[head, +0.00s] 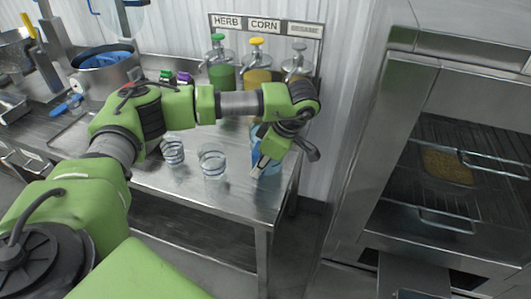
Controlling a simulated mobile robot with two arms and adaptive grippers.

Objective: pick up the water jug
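The water jug (273,170), bluish and see-through, stands near the right end of the steel table, mostly hidden behind my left gripper. My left gripper (268,160) is at the jug, its wrist bent down over it. The fingers are small and partly covered by the wrist, so I cannot tell whether they are open or closed, or whether they touch the jug. My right gripper is out of view.
Two clear glasses with blue bands (212,163) (173,152) stand left of the jug. Dispensers with green and yellow tops (257,70) stand behind under HERB and CORN signs. A steel pot (105,75) is at the back left. A rack oven (440,185) stands to the right.

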